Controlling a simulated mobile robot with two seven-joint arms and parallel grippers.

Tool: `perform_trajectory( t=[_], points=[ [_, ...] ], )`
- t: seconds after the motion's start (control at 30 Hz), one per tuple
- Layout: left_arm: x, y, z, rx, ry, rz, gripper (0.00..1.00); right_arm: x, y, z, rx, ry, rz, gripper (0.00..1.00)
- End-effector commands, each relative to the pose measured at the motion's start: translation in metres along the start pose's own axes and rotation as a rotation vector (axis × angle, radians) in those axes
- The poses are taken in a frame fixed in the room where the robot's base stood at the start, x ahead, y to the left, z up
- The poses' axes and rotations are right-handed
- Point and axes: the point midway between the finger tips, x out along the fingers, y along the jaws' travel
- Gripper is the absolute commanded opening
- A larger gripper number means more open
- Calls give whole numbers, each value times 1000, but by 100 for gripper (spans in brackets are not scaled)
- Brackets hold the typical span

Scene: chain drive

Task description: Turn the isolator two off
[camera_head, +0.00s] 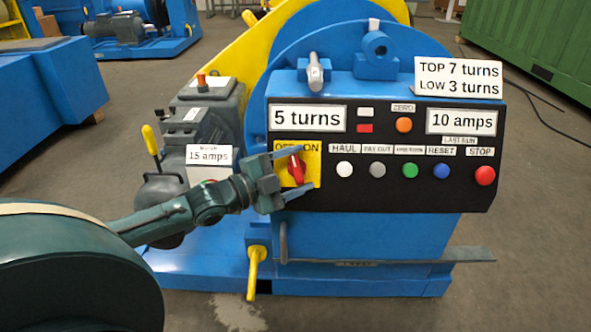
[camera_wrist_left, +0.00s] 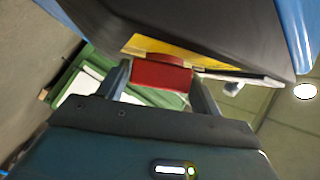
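The isolator is a red rotary knob (camera_head: 297,170) on a yellow plate (camera_head: 314,165) at the left end of the black control panel; letters of OFF and ON show above it. The knob stands nearly upright. My left gripper (camera_head: 304,169) is at the plate with its fingers spread, one above and one below the knob. In the left wrist view the red knob (camera_wrist_left: 160,76) spans most of the space between my fingertips (camera_wrist_left: 161,80); whether they touch it is unclear. The yellow plate (camera_wrist_left: 165,50) shows behind it. My right gripper is not in view.
The panel (camera_head: 330,193) carries push buttons to the right, including a red STOP button (camera_head: 485,176). A grey motor unit (camera_head: 205,120) with a 15 amps sign (camera_head: 209,155) stands left of the panel. A yellow handle (camera_head: 254,272) is below. Bare floor lies at front right.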

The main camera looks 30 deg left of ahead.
Motion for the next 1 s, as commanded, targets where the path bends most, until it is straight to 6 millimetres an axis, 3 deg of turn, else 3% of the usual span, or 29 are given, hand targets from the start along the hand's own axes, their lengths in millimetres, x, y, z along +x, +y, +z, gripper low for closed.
perform_trajectory(
  t=[0.33,0.67,1.0],
  points=[
    [0,0,0,0,0,0,36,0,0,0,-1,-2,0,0],
    [0,0,-1,-38,-1,-56,36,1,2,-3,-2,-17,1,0],
    [0,1,-1,-153,-2,-247,36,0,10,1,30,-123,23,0]
  ],
)
